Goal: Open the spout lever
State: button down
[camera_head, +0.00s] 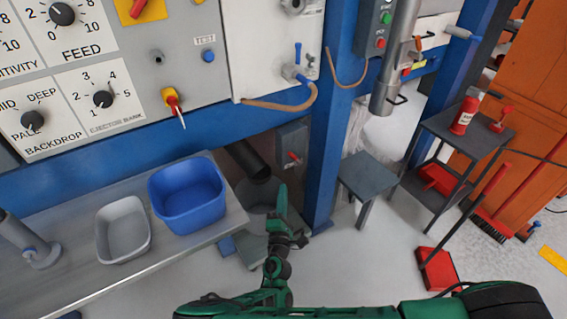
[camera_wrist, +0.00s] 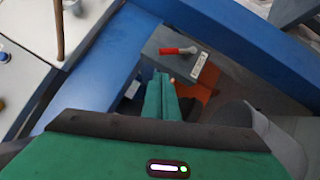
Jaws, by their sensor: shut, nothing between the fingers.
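A small lever with a red grip (camera_head: 293,157) sits on a grey box (camera_head: 287,138) on the blue frame, beside a dark spout pipe (camera_head: 246,158). In the wrist view the red lever (camera_wrist: 178,50) lies across the top of the grey box. My green gripper (camera_head: 282,194) points up at the box from just below the lever and is apart from it. In the wrist view my gripper (camera_wrist: 163,88) is shut, with the fingers together and nothing held. A grey bucket (camera_head: 262,193) stands under the spout, partly hidden by my arm.
A bench (camera_head: 80,276) at left holds a blue tub (camera_head: 188,195) and a grey tub (camera_head: 124,230). A blue post (camera_head: 322,150) stands right of the lever, with a small grey stool (camera_head: 368,176) beyond. A cart (camera_head: 455,135) and broom (camera_head: 485,200) stand further right.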

jog(key=shift+s+a+f+n+y, duration=0.15)
jog(key=shift+a+f+n+y, duration=0.05)
jog(key=shift+a+y, duration=0.15)
jog(key=shift+s+a+f+n+y, duration=0.15)
jog(key=shift+a+n+y, duration=0.1)
jog(key=shift+a, duration=0.1)
jog(key=shift+a, duration=0.1)
send_near(292, 155)
jog(key=w+a, duration=0.4)
jog(key=a, duration=0.1)
jog(key=shift+w+d+r, duration=0.25)
jog(key=shift+w+d, duration=0.3)
jog(key=shift+d, duration=0.1)
jog(key=shift+w+d+r, duration=0.25)
jog(key=shift+w+d, duration=0.35)
